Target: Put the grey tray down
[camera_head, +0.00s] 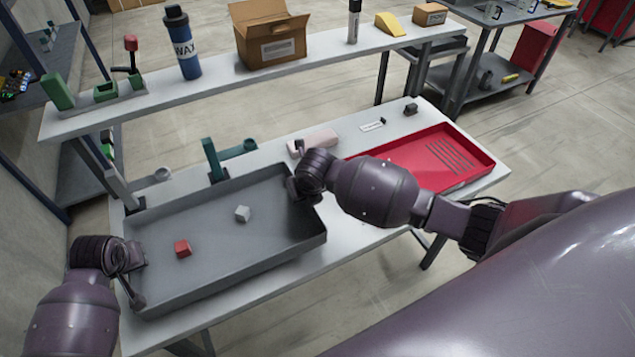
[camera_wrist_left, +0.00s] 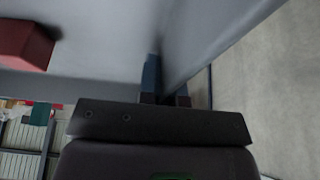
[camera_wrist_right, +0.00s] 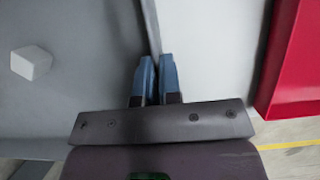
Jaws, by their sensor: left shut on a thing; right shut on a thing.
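The grey tray (camera_head: 215,275) is over the left part of the white table in the head view. A red block (camera_head: 182,248) and a light grey block (camera_head: 242,213) lie inside it. My left gripper (camera_head: 135,265) is shut on its left wall; the wrist view shows the blue fingers (camera_wrist_left: 165,85) at that wall, one finger largely hidden. My right gripper (camera_head: 297,188) is shut on its right wall, with blue fingers (camera_wrist_right: 155,80) on either side of the wall in the right wrist view. I cannot tell whether the tray's underside touches the table.
A red tray (camera_head: 470,148) lies on the table's right part. A green bracket (camera_head: 212,160) and a pinkish cylinder (camera_head: 318,141) stand behind the grey tray. A raised shelf (camera_head: 225,85) behind holds a wax bottle (camera_head: 182,45) and a cardboard box (camera_head: 270,47).

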